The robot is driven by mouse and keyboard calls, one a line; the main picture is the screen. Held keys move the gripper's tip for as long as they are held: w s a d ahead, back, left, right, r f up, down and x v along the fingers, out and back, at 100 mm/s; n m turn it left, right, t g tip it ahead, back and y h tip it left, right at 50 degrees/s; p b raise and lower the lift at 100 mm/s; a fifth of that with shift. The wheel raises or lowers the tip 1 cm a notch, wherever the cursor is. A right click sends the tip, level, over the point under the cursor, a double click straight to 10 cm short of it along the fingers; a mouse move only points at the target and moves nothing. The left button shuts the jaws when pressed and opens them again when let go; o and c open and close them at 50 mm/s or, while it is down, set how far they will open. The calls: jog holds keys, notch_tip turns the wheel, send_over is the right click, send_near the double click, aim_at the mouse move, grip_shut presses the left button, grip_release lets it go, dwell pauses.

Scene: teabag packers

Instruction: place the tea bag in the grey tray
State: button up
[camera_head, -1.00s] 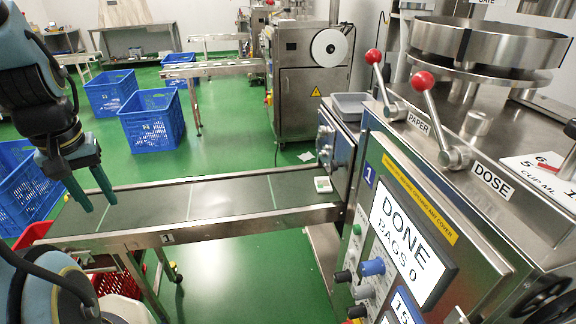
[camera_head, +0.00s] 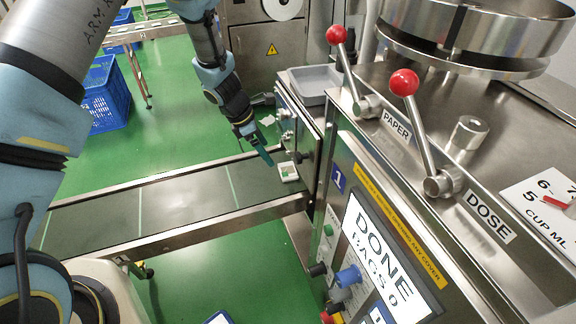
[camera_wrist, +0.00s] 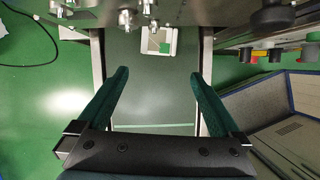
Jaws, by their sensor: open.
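The tea bag (camera_head: 289,172) is a small white square with a green patch. It lies on the dark conveyor belt at the end by the machine. It also shows in the wrist view (camera_wrist: 158,41), beyond the fingertips and roughly between their lines. My gripper (camera_head: 266,157) is just left of and above the tea bag. In the wrist view its two green fingers (camera_wrist: 160,75) are wide apart with nothing between them. The grey tray (camera_head: 314,84) sits on the machine's ledge, behind the belt end, and looks empty.
The packing machine (camera_head: 335,150) with red-knobbed levers stands right of the belt. The conveyor's metal rails (camera_head: 190,236) run along both belt sides. A blue crate (camera_head: 104,95) stands on the floor at the left. The belt (camera_head: 180,205) left of the tea bag is clear.

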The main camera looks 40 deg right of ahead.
send_near(283, 172)
jog(key=shift+p+x, duration=0.4)
jog(key=shift+x, duration=0.75)
jog(key=shift+p+x, duration=1.2)
jog(key=shift+x, duration=1.45)
jog(key=shift+c, duration=0.2)
jog(key=c, duration=1.2)
jog(key=shift+r, duration=0.15)
